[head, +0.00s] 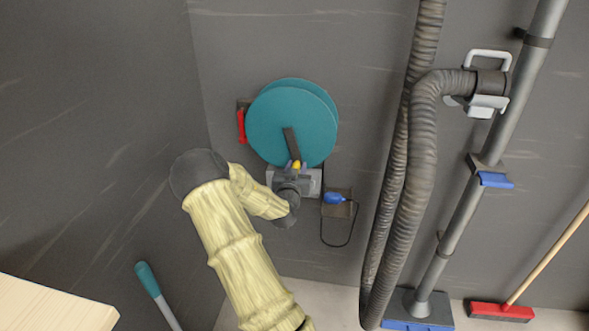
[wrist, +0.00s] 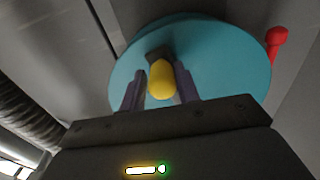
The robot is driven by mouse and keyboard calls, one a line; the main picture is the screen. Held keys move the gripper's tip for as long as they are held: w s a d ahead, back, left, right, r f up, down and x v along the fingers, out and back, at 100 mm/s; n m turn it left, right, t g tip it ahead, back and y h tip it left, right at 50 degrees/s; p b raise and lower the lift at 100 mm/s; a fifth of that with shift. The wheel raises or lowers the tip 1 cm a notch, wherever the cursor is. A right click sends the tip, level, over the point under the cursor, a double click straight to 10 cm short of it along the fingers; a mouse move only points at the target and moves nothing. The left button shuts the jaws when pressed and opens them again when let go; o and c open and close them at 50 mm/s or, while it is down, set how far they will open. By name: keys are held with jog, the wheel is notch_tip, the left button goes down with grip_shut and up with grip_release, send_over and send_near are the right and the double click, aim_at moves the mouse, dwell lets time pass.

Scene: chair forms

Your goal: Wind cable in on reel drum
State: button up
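The reel drum (head: 285,118) is a teal disc on the grey wall; it also fills the upper middle of the wrist view (wrist: 215,45). A dark crank arm (head: 291,143) crosses its face and ends in a yellow knob (head: 296,164). My gripper (head: 297,167) is at the knob. In the wrist view my gripper (wrist: 161,78) has one finger on each side of the yellow knob (wrist: 160,80), with narrow gaps showing, so it looks open around it. A thin black cable (head: 340,246) hangs in a loop below a blue plug (head: 334,198) beside the reel.
A red handle (head: 241,126) sits left of the drum. Thick ribbed hoses (head: 424,150) and a grey pipe (head: 452,215) run down the wall at right. A red broom (head: 500,311) stands at lower right. A teal-handled tool (head: 148,280) and pale wooden surface (head: 50,306) are at lower left.

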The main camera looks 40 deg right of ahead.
jog(key=shift+s+d+r, duration=0.55)
jog(key=shift+s+d, duration=0.1)
jog(key=shift+s, duration=0.15)
jog(key=shift+s+d+r, duration=0.5)
jog(key=shift+s+d, duration=0.15)
jog(key=shift+s, duration=0.1)
jog(key=shift+s+d+r+p, duration=0.3)
jog(key=shift+s+r+p, duration=0.05)
jog(key=shift+r, duration=0.3)
jog(key=shift+s+d+r+p, duration=0.3)
jog(key=shift+s+r+p, duration=0.1)
jog(key=shift+r, duration=0.2)
jog(key=shift+s+d+r+p, duration=0.3)
jog(key=shift+s+r, duration=0.05)
jog(key=shift+r, duration=0.3)
jog(key=r, duration=0.1)
jog(key=r+p, duration=0.1)
jog(key=r, duration=0.1)
jog(key=r+p, duration=0.1)
jog(key=shift+s+d+r, duration=0.3)
jog(key=shift+s+d, duration=0.05)
jog(key=shift+o, duration=0.5)
